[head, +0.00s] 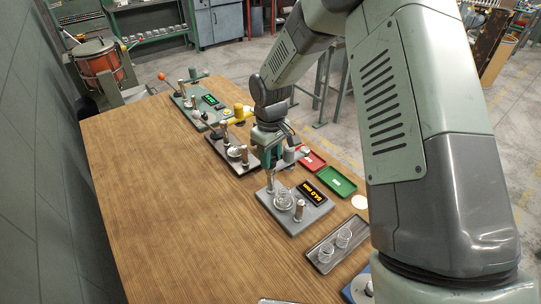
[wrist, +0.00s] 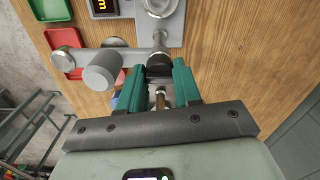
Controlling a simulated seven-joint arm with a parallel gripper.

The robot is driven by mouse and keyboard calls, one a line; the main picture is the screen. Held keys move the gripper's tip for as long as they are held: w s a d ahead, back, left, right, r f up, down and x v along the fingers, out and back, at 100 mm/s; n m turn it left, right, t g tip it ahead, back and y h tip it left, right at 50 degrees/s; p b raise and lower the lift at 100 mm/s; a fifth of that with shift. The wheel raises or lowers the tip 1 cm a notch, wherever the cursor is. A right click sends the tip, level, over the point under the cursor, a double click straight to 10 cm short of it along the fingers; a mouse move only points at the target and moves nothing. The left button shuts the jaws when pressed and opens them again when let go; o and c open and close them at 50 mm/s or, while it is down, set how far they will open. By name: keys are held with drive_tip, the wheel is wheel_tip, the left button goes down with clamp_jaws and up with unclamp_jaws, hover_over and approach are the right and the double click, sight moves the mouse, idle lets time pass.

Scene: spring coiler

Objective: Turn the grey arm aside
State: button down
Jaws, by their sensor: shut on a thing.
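A grey gauge base (head: 291,217) with a lit yellow readout (head: 313,193) stands on the wooden table. The grey arm (wrist: 128,53) shows in the wrist view as a bar with a thick cylinder (wrist: 102,70) and a round knob (wrist: 66,37) toward its left end. In the head view it shows just right of my fingers (head: 287,160). My gripper (wrist: 159,78) has its green fingers shut on a dark grip at the right end of the bar. In the head view my gripper (head: 270,172) is above the rear of the base. Its fingers partly hide the grip.
A red tray (head: 312,161) and a green tray (head: 336,181) lie right of the base. A tray with two glass jars (head: 323,262) is in front. Other stations (head: 205,103) stand behind. The table's left side (head: 160,215) is clear.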

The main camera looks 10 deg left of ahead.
idle(0.4)
drive_tip(key=c, duration=0.8)
unclamp_jaws()
drive_tip(key=shift+r, duration=0.15)
wheel_tip(320, 180, up, 11)
drive_tip(key=shift+f, duration=0.2)
